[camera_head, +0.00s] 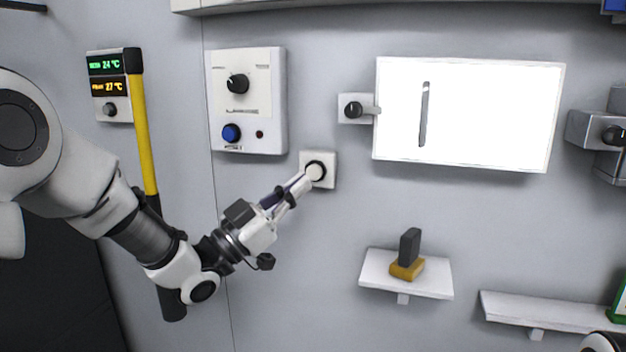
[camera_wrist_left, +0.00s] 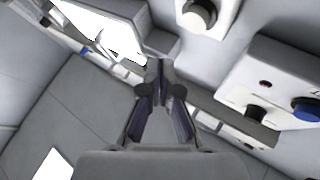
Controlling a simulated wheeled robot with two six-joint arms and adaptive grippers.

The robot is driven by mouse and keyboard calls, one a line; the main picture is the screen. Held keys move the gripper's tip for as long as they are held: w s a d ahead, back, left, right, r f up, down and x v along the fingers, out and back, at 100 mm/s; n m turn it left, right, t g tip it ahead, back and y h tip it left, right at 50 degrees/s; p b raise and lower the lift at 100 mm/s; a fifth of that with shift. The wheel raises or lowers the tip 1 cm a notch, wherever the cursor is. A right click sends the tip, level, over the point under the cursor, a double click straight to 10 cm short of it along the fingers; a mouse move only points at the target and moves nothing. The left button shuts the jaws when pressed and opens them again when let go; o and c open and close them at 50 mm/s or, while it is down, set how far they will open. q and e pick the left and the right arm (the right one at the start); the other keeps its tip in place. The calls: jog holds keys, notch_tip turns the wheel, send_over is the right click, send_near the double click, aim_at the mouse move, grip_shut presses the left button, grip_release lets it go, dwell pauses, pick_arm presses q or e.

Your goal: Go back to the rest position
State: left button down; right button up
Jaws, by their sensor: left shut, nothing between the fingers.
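My left gripper (camera_head: 304,182) reaches in from the left, its fingers shut with nothing between them. In the head view its tips overlap the lower left of a small white wall box with a round white button (camera_head: 322,168). In the left wrist view the shut fingertips (camera_wrist_left: 158,68) stand apart from this button (camera_wrist_left: 198,16), which is up and to the right of them. My right gripper is not in view.
A control panel (camera_head: 268,92) with a black knob and blue button hangs above the left gripper. A bright white panel (camera_head: 480,110) is to the right. A small shelf (camera_head: 432,282) holds a yellow-and-black block (camera_head: 408,255). A yellow pole (camera_head: 143,135) stands behind my left arm.

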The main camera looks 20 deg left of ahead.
pick_arm(q)
jog(key=shift+s, duration=0.9)
notch_tip(320, 180, down, 41)
jog(key=s+d+n+g+y+b, duration=0.1)
jog(key=s+n+g+y+b, duration=0.1)
jog(key=n+g+y+b, duration=0.45)
jog(key=s+a+f+n+g+y+p, duration=0.1)
jog(key=s+f+g+y, duration=0.1)
jog(key=s+f, duration=0.55)
jog(key=s+a+f+n+g+y+p, duration=0.1)
jog(key=s+f+g+y, duration=0.3)
jog(key=f, duration=0.7)
jog(key=s+a+f+n+g+y, duration=0.1)
jog(key=s+a+f+g, duration=0.1)
jog(key=s, duration=0.6)
jog(key=s+a+f+n+g+y, duration=0.1)
jog(key=s+a+f+g, duration=0.1)
jog(key=s, duration=0.7)
jog(key=shift+a+f+b, duration=0.35)
jog(key=shift+a+f, duration=0.35)
